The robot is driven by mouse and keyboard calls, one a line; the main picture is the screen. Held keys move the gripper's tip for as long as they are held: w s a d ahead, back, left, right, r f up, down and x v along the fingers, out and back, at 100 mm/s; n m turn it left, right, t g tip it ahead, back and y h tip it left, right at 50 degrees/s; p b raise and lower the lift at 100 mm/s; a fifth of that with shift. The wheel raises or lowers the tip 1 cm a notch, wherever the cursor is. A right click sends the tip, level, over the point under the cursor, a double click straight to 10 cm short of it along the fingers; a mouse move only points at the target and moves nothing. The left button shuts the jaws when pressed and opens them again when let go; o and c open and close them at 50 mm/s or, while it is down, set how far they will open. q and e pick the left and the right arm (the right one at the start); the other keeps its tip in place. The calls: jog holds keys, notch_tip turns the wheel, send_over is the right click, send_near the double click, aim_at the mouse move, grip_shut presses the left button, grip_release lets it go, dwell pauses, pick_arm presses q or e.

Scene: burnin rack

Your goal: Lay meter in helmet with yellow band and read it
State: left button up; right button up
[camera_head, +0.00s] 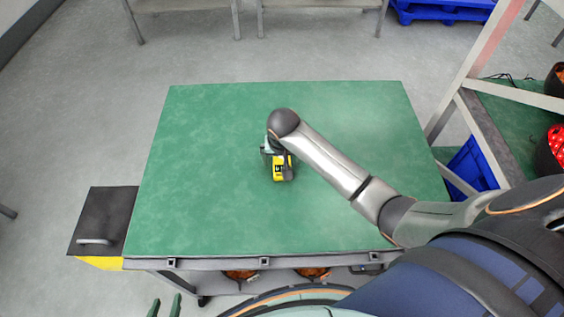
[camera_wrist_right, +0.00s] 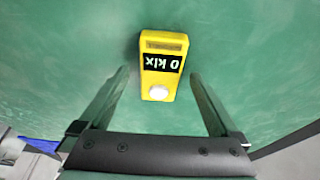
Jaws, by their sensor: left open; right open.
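The yellow meter (camera_head: 284,173) lies on the green table top, near its middle. In the right wrist view the meter (camera_wrist_right: 163,65) has a dark display that reads "0 klx" upside down, and a round white sensor. My right gripper (camera_wrist_right: 159,75) is open, with one finger on each side of the meter, apart from it. In the head view my right arm partly covers the meter. My left gripper (camera_head: 164,306) is open and empty at the bottom edge, in front of the table. I cannot make out a helmet with a yellow band.
The green table (camera_head: 200,130) is otherwise clear. A black box with a handle (camera_head: 105,215) adjoins its left side. A rack (camera_head: 510,125) at right holds a red round object (camera_head: 557,140), cut off by the frame. A blue crate (camera_head: 468,168) sits below. Orange-brown items (camera_head: 312,272) show under the table.

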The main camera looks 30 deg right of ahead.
jog(key=shift+f, duration=0.1)
grip_shut()
dwell(0.8)
jog(key=shift+r, duration=0.4)
notch_tip(320, 180, up, 2)
jog(key=shift+w+r, duration=0.1)
jog(key=s+a+r, duration=0.5)
jog(key=s+r, duration=0.5)
jog(key=s, duration=0.3)
jog(key=shift+a, duration=0.2)
